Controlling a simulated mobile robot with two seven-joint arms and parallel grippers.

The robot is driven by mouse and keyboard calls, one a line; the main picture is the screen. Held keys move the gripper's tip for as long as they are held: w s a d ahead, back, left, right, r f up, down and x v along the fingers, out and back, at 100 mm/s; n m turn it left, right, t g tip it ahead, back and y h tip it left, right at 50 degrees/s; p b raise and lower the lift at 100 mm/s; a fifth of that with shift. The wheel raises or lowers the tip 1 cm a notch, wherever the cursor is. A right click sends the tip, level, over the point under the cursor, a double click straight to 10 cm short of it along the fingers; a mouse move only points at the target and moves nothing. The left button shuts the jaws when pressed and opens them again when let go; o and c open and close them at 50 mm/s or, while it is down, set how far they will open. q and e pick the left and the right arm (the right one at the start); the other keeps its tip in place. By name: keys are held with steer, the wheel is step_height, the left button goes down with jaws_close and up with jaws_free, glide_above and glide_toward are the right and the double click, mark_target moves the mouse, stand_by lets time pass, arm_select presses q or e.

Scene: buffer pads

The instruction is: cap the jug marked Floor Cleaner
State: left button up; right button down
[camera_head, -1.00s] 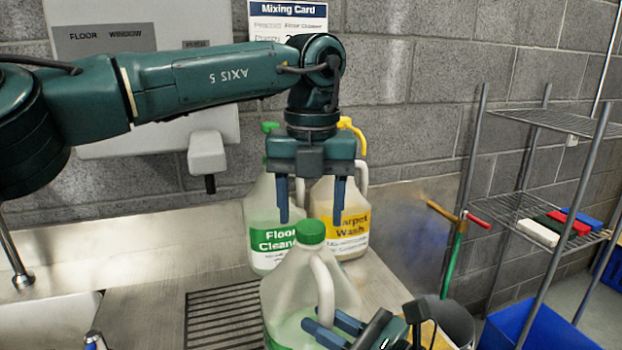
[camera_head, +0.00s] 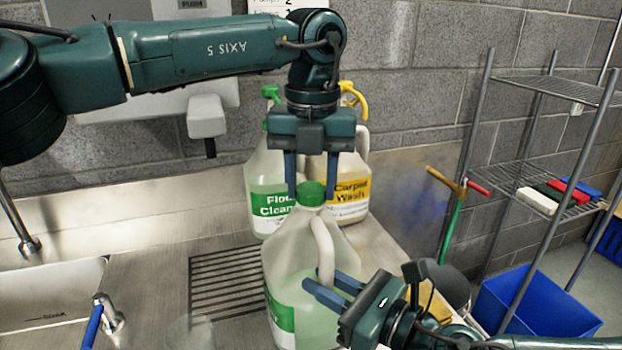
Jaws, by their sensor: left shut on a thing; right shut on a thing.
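My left gripper (camera_head: 311,190) points down from above, shut on the cap with one finger on each side. My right gripper (camera_head: 328,287) comes in from the lower right and is shut on the front jug by its handle (camera_head: 323,245). Behind stands a jug lettered "Floor Clean..." (camera_head: 266,180), with a green pump top; the label's end is hidden.
A Carpet Wash jug (camera_head: 352,210) with a yellow pump stands at the back. A drain grate (camera_head: 222,285) lies left of the front jug, beside a sink (camera_head: 50,290). A wire shelf (camera_head: 530,185) and blue bin (camera_head: 540,305) stand right.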

arm_select(q)
steer(key=shift+c, duration=0.8)
steer(key=m, duration=0.4)
steer(key=shift+f+m, duration=0.1)
steer(key=shift+m, duration=0.2)
steer(key=m, duration=0.8)
steer(key=shift+m, duration=0.4)
steer(key=m, duration=0.4)
steer(key=shift+m, duration=0.3)
steer(key=o, duration=1.1)
